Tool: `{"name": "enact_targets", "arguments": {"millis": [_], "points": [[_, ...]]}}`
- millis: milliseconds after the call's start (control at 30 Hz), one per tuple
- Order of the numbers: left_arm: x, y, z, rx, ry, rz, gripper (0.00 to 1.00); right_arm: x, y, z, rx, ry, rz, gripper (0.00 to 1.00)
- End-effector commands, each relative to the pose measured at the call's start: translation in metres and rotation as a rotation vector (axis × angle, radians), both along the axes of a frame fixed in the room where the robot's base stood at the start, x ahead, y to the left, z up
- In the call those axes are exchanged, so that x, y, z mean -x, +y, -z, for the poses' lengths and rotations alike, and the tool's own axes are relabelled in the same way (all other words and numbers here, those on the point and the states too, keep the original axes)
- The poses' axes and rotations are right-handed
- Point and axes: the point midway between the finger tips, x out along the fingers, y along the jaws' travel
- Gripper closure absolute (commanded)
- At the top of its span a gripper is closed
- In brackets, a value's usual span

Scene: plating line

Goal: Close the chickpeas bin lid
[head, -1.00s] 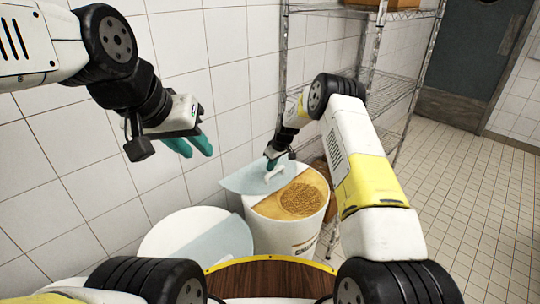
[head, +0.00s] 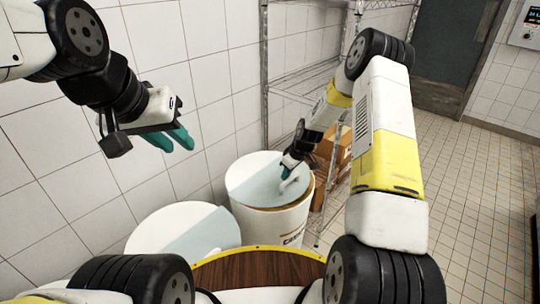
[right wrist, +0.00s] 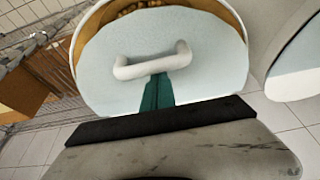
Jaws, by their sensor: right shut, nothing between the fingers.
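The bin with the round tan contents rim (head: 302,200) stands by the wall, and its label is only partly legible. Its pale blue lid (head: 250,180) lies over most of the opening. A strip of contents (right wrist: 135,10) shows at the lid's edge in the right wrist view. The lid has a white bar handle (right wrist: 152,62). My right gripper (head: 288,172) is at the handle, and its teal fingers (right wrist: 157,92) are shut beside the bar with nothing between them. My left gripper (head: 170,138) hangs in the air at the left, empty, its teal fingers apart.
A second white bin (head: 150,228) with a pale half lid (head: 205,235) stands to the left. A wire shelf rack (head: 305,85) and cardboard boxes (head: 335,145) are behind the bin. Tiled floor is free at the right.

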Motion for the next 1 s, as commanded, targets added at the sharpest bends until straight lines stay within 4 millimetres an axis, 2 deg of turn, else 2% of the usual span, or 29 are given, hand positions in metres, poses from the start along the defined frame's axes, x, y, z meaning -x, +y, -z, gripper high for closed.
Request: {"name": "enact_targets", "arguments": {"millis": [200,767,867,1000], "points": [[0.000,0.000,0.000,0.000,0.000,0.000,0.72,0.020,-0.021,0.000,0.000,0.001,0.001,1.00],[0.000,0.000,0.000,0.000,0.000,0.000,0.72,0.027,-0.028,0.001,0.004,0.008,0.002,1.00],[0.000,0.000,0.000,0.000,0.000,0.000,0.72,0.029,-0.031,-0.007,0.004,0.007,0.003,1.00],[0.000,0.000,0.000,0.000,0.000,0.000,0.72,0.033,-0.036,-0.030,0.004,0.003,0.003,1.00]]}}
